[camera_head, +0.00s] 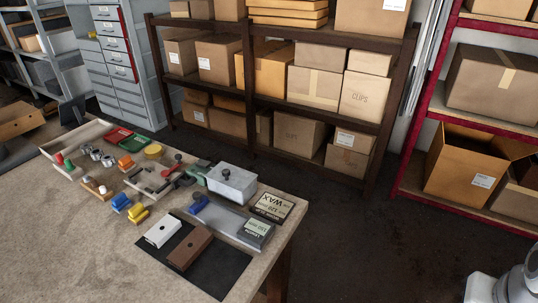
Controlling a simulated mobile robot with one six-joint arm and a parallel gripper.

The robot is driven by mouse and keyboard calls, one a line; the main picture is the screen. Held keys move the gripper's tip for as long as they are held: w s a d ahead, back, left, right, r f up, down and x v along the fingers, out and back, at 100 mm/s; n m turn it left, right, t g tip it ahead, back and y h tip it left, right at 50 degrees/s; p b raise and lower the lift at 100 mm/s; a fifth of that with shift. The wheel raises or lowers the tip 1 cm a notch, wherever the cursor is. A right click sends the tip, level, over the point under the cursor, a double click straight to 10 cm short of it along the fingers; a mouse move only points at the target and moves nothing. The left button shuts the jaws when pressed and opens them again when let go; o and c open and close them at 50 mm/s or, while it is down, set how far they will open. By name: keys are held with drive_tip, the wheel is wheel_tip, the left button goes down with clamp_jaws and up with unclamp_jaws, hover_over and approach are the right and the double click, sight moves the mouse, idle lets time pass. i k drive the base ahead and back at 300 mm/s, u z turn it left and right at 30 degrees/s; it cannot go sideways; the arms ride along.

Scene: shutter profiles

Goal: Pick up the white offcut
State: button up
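The white offcut (163,231) is a short block with a dark hole or mark. It lies on the black mat (225,272) near the right end of the workbench, close to the mat's left edge. A brown offcut (190,249) lies on the same mat just to its right, with a narrow gap between them. The white offcut's top is in plain view. My gripper is not in view; only a white and grey part of my own arm shows at the lower right corner.
Behind the mat stand a grey metal box (232,184), a wax box (273,207) and a smaller box (256,233). Yellow (138,215) and blue (121,202) pieces lie to the left of the white offcut. The bench (75,240) is bare at the front left.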

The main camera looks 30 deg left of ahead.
sight(164, 229)
drive_tip(key=u, duration=0.05)
drive_tip(key=i, duration=0.3)
drive_tip(key=u, duration=2.35)
drive_tip(key=i, duration=0.45)
drive_tip(key=z, duration=0.1)
